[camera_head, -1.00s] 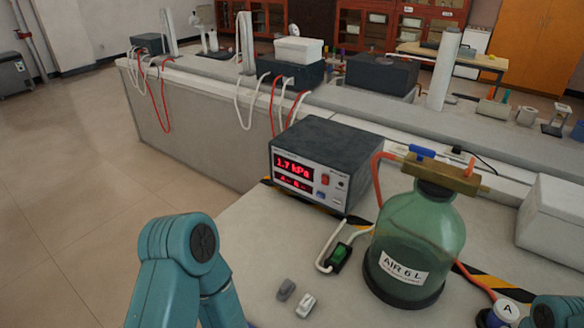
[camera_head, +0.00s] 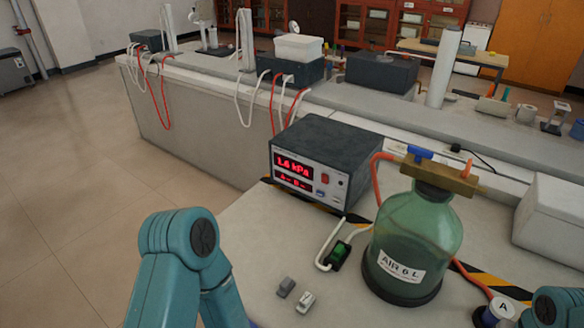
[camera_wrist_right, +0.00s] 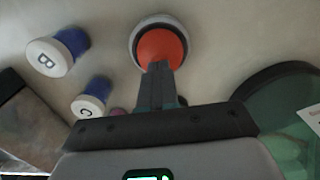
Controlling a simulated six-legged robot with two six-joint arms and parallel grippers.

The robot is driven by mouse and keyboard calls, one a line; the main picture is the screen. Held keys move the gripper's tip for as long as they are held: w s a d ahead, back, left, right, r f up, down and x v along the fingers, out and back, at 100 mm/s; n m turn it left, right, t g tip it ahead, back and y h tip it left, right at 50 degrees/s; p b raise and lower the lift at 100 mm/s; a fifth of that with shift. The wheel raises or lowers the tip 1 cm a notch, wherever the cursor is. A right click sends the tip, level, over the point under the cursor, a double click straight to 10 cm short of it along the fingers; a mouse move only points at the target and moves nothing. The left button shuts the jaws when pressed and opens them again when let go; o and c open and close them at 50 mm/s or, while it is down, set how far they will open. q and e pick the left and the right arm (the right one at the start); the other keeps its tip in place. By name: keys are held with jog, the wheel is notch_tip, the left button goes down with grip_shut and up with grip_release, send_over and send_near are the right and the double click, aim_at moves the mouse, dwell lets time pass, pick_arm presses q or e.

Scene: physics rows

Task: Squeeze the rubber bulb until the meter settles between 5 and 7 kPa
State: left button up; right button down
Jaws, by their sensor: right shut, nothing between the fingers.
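The meter (camera_head: 325,160) stands on the bench in the head view, and its red display (camera_head: 293,168) reads about 1.6 kPa. In the right wrist view an orange dome in a pale ring (camera_wrist_right: 160,45), which looks like the rubber bulb, lies at the fingertips of my right gripper (camera_wrist_right: 160,70). The right gripper is shut with nothing between its fingers; its tips overlap the dome's lower edge, and I cannot tell whether they touch it. My left arm shows at the lower left of the head view, but its gripper is out of frame.
A green bottle (camera_head: 417,240) marked AIR 6 L, with a brass top and blue lever (camera_head: 420,153), stands right of the meter. A capped piece marked A (camera_head: 500,309) is at the lower right. Pieces marked B (camera_wrist_right: 48,57) and C (camera_wrist_right: 88,105) stand left of the dome.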

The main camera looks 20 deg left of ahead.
jog(key=shift+f+b, duration=1.7)
jog(key=shift+f, duration=0.25)
jog(key=shift+r+p, duration=1.4)
jog(key=shift+r, duration=0.55)
jog(key=shift+f, duration=0.1)
jog(key=shift+f+b, duration=1.65)
jog(key=shift+f, duration=0.1)
jog(key=shift+r+p, duration=1.3)
jog(key=shift+r, duration=0.55)
jog(key=shift+f, duration=0.1)
